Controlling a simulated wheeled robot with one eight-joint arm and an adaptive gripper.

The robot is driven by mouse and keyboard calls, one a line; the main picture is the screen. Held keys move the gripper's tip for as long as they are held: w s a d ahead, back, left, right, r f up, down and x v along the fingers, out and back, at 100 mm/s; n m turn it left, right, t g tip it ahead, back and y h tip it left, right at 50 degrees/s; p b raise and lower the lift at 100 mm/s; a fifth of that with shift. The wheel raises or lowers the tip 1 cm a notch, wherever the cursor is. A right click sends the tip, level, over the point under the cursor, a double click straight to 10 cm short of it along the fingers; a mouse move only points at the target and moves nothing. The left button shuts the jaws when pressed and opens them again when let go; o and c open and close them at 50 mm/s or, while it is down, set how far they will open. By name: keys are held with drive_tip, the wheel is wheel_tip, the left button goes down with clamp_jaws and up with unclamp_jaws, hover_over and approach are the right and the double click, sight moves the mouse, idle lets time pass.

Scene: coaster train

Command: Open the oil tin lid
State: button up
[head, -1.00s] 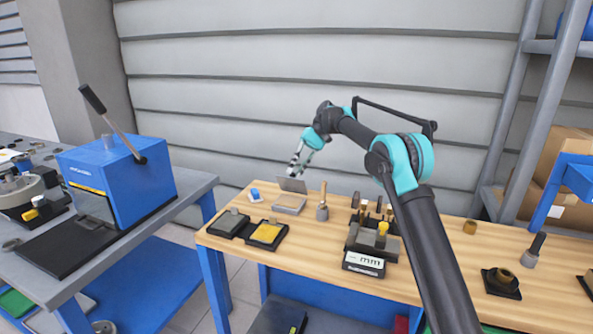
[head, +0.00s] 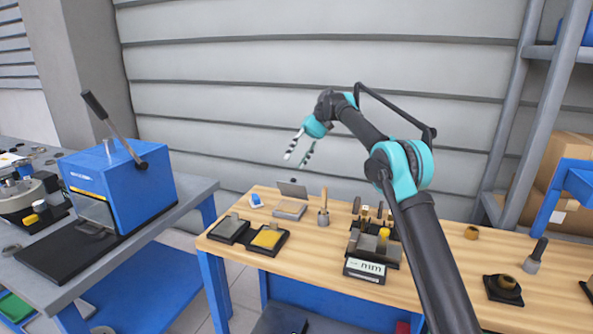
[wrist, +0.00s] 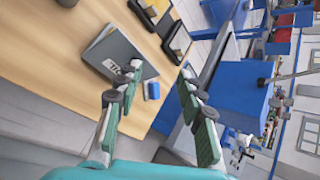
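The oil tin (head: 289,210) is a shallow grey box at the back left of the wooden bench. Its lid (head: 292,190) stands raised along the tin's back edge, leaning back. In the wrist view the lid (wrist: 122,56) shows as a dark grey plate with a partly hidden white label, and little of the tin shows beside it. My gripper (head: 299,156) is above and behind the tin, apart from the lid, with its fingers spread and nothing between them. The spread fingers also show in the wrist view (wrist: 160,70).
A blue-and-white block (head: 255,199) lies left of the tin. A wooden-handled tool (head: 323,208) stands to its right. In front are two black trays, one with a yellow pad (head: 268,238). A gauge marked "mm" (head: 365,268) and stamp holder stand farther right. Space above is clear.

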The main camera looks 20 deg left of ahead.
drive_tip(key=shift+r, duration=1.75)
